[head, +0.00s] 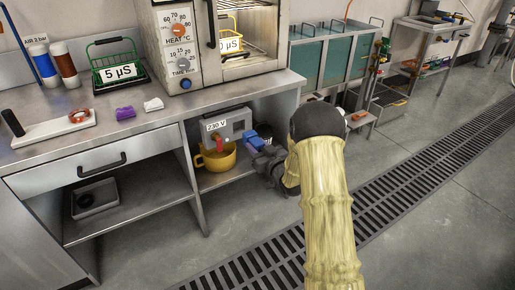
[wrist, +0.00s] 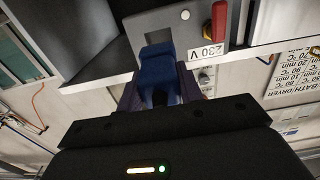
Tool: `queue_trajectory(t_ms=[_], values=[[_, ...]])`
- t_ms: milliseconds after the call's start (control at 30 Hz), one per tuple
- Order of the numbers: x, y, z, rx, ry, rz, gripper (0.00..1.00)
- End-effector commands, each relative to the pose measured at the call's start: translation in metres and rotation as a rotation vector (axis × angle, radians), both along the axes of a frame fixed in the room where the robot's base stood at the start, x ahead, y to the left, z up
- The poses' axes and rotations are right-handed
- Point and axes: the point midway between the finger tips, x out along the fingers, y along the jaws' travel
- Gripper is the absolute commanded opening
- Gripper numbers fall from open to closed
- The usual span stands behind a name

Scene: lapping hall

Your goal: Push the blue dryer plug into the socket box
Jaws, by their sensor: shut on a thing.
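The blue dryer plug (head: 251,139) is held at the end of my gripper (head: 259,147), in front of the grey socket box (head: 238,122). In the wrist view the blue plug (wrist: 158,70) sits between the two dark purple fingers of my gripper (wrist: 158,86), which are shut on it. Its far end overlaps the lower edge of the socket box's grey face (wrist: 160,20). The box has a 230 V label and a red lever (wrist: 219,25).
The socket box is under the steel bench (head: 130,150), above a low shelf. A yellow mug (head: 216,158) stands just below the box, close to the plug. The oven (head: 205,45) stands on the bench above. Open floor with a drain grate (head: 390,190) lies right.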

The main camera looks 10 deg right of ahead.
Motion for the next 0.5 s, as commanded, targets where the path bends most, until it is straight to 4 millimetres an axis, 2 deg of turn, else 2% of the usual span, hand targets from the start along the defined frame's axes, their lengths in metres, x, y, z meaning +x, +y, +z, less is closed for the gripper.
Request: queue_trajectory(t_ms=[167, 500], values=[[0.001, 0.0, -0.001, 0.0, -0.001, 0.0, 0.07], [0.024, 0.008, -0.001, 0.0, -0.001, 0.001, 0.07]])
